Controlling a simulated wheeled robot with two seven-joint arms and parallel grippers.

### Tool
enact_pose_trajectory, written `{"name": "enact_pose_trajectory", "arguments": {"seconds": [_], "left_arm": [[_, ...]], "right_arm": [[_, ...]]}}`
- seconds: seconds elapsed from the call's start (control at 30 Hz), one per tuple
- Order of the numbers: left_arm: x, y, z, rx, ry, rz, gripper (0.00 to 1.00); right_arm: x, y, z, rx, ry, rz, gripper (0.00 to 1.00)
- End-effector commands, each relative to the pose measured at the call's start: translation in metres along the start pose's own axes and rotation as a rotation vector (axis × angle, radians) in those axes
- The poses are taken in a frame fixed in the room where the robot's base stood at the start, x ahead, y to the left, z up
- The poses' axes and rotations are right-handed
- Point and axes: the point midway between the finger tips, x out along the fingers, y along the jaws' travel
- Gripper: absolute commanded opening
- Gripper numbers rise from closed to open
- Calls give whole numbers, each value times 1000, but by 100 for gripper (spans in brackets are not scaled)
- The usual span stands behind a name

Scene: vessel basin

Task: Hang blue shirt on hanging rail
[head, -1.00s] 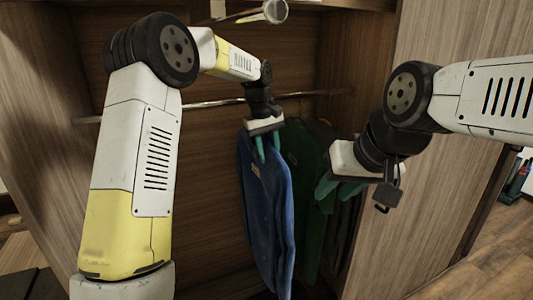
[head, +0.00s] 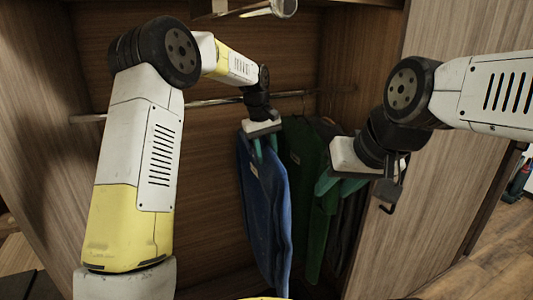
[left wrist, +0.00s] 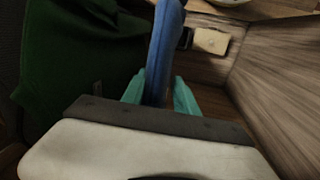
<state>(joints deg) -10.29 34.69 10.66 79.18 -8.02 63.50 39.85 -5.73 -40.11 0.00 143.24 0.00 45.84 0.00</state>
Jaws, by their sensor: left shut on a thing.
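The blue shirt (head: 264,215) hangs down from my left gripper (head: 265,147) in the head view, in front of the wardrobe's back wall. My left gripper is shut on its upper end; the left wrist view shows the blue shirt (left wrist: 163,50) between the two teal fingers. The hanging rail (head: 205,102) runs across the wardrobe behind my left wrist. I cannot tell whether the shirt touches the rail. My right gripper (head: 325,183) is right of the shirt, in front of the dark clothes. Its finger gap is not clear.
A green garment (head: 302,155) and darker clothes hang just right of the blue shirt. The wardrobe's right side panel (head: 385,240) stands close to my right gripper. The rail left of the blue shirt looks clear. A shelf (head: 340,3) lies above.

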Motion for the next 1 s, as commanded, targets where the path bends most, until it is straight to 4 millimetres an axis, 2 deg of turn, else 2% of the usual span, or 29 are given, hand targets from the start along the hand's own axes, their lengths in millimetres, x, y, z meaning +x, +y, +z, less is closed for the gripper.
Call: {"name": "enact_pose_trajectory", "arguments": {"seconds": [0.03,0.07,0.17,0.57,0.8,1.0], "left_arm": [[0,0,0,-1,1,0,0],[0,0,0,-1,1,0,39],[0,0,0,-1,1,0,59],[-3,0,0,-1,-1,-1,61],[-34,6,-1,0,4,1,61],[-41,-5,30,0,1,-1,61]], "right_arm": [[0,0,0,0,0,0,36],[0,0,0,0,0,0,36],[0,0,0,0,0,0,36],[0,0,0,0,0,0,36],[0,0,0,0,0,0,36],[0,0,0,0,0,0,36]]}}
